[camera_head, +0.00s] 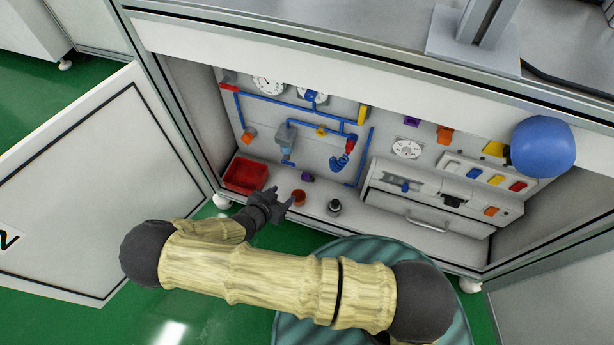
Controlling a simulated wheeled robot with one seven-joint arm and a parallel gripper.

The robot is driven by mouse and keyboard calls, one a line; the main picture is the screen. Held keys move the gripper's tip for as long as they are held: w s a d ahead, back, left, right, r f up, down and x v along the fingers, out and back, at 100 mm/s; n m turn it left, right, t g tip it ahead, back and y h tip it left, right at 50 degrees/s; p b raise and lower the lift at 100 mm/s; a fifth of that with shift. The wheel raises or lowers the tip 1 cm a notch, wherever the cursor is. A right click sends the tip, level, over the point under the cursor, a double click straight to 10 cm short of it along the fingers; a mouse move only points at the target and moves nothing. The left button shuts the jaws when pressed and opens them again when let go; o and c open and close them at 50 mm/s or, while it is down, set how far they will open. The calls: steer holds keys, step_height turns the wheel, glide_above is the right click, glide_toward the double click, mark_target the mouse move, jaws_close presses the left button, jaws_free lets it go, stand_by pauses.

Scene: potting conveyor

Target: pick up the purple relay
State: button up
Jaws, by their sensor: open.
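A small purple block (307,177), likely the purple relay, sits at the foot of the cabinet's back panel, just behind a small orange-brown cup (299,196). A second purple piece (411,122) is mounted higher on the panel, to the right; I cannot tell for sure which one is the relay. My gripper (283,196) is open, with nothing seen between its dark fingers. It is inside the cabinet's front edge, left of the cup and to the lower left of the lower purple block. Whether a finger touches the cup is unclear.
A red bin (245,174) stands left of my gripper. A dark round knob-like part (334,207) is to the right on the cabinet floor. Blue pipes (263,98) run across the panel. A drawer (420,218) is at right. The open white door (85,190) stands left.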

steer(key=shift+f, duration=0.1)
steer(key=b, duration=0.5)
glide_toward(308, 176)
steer(key=x, duration=0.3)
steer(key=shift+w+a+f, duration=0.1)
steer(key=shift+w+f, duration=0.05)
steer(key=shift+w, duration=0.05)
steer(key=b+x, duration=0.3)
steer(key=x, duration=0.2)
steer(key=shift+f, duration=0.1)
steer(key=c, duration=0.7)
